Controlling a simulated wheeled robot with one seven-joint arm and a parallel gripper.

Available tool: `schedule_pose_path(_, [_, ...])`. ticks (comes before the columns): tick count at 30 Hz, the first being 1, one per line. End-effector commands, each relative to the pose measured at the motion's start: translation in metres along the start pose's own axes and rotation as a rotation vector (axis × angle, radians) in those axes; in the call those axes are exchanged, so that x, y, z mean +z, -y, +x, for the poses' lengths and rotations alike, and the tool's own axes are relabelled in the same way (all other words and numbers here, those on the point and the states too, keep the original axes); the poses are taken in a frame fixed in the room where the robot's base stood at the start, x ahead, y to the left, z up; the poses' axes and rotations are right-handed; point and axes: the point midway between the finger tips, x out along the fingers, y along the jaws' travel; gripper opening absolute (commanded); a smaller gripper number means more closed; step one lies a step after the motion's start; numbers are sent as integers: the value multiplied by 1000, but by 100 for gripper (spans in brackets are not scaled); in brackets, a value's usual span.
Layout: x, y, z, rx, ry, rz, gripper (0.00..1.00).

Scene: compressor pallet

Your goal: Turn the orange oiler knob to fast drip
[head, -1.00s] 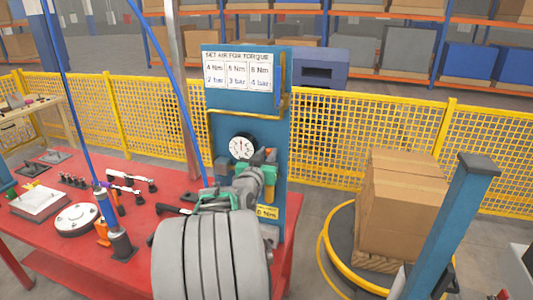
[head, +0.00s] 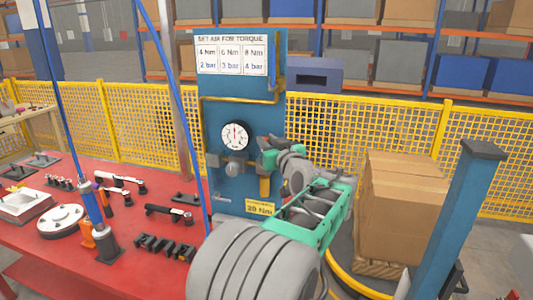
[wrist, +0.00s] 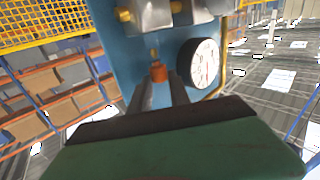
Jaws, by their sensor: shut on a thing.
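The small orange oiler knob (wrist: 158,73) shows in the wrist view, on the blue panel between the tips of my fingers. My gripper (wrist: 161,82) is shut on it. In the head view my gripper (head: 264,143) is at the right side of the blue panel (head: 218,105), right of the round gauge, and the knob is hidden behind it. The gauge (head: 235,136) has a white dial and also shows in the wrist view (wrist: 203,63). The knob's drip setting cannot be read.
A torque sign (head: 232,53) tops the panel, with a yellow pipe (head: 240,100) below it. A red bench (head: 130,252) with tools lies to the left. Stacked cartons (head: 402,210) and a blue post (head: 458,210) stand to the right. A yellow mesh fence (head: 150,120) runs behind.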

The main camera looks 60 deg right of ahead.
Motion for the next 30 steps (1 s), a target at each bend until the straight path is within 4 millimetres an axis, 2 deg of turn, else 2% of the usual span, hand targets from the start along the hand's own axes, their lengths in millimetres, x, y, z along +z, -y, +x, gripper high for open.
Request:
schedule_pose_path(1, [4, -2, 0, -8, 3, 1, 0])
schedule_pose_path(16, [1, 0, 1, -32, 3, 3, 0])
schedule_pose_path(17, [1, 0, 1, -32, 3, 4, 24])
schedule_pose_path(20, [1, 0, 1, -32, 3, 4, 32])
schedule_pose_path(27, [1, -1, 0, -32, 1, 3, 32])
schedule_pose_path(30, [2, -2, -8, -28, 1, 3, 32])
